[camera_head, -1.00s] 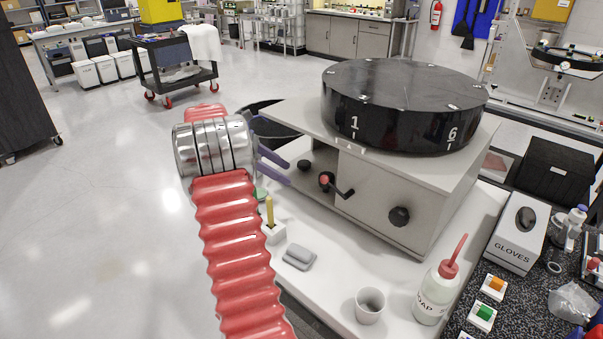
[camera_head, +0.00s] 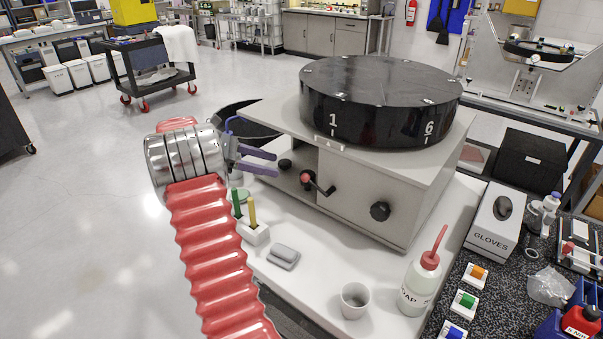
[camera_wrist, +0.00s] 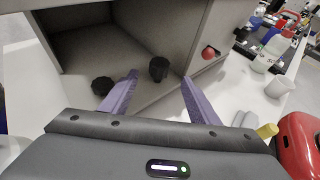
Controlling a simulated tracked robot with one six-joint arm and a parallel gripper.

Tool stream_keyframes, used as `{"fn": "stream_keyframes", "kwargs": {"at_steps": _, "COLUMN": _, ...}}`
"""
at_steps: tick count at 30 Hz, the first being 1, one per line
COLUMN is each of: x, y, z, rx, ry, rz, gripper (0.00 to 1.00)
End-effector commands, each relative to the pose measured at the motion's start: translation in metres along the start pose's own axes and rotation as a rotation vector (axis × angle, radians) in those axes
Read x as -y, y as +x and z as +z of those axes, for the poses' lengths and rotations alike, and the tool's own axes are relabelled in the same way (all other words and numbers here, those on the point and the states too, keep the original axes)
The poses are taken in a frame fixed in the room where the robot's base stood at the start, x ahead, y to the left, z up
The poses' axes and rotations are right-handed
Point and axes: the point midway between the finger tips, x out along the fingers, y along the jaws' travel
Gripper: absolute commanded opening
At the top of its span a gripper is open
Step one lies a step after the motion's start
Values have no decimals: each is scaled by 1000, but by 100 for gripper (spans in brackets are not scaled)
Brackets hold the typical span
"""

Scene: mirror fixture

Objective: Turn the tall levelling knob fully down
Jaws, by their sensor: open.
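Two black knobs stand inside the open bay of a grey box (camera_head: 360,205). In the wrist view one knob (camera_wrist: 158,68) stands higher and appears the taller; it shows between my fingertips, beyond them. The lower knob (camera_wrist: 102,86) is to its left, outside the left finger. The other (camera_head: 307,185) is partly hidden behind a red-tipped crank (camera_head: 318,184). My gripper (camera_head: 276,165) has purple fingers, open and empty, at the bay's mouth; its fingers also spread in the wrist view (camera_wrist: 160,77).
A black numbered drum (camera_head: 380,100) sits on the box.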

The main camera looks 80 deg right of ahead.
Motion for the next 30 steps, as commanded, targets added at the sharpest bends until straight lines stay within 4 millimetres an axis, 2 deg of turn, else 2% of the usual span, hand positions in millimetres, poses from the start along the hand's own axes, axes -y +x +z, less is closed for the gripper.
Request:
{"fn": "stream_keyframes", "kwargs": {"at_steps": 18, "x": 0, "y": 95, "z": 1, "rx": 0, "ry": 0, "rz": -2, "gripper": 55}}
{"fn": "stream_keyframes", "kwargs": {"at_steps": 24, "x": 0, "y": 110, "z": 0, "rx": 0, "ry": -1, "rz": -1, "gripper": 55}}
{"fn": "stream_keyframes", "kwargs": {"at_steps": 30, "x": 0, "y": 112, "z": 0, "rx": 0, "ry": 0, "rz": 0, "gripper": 55}}
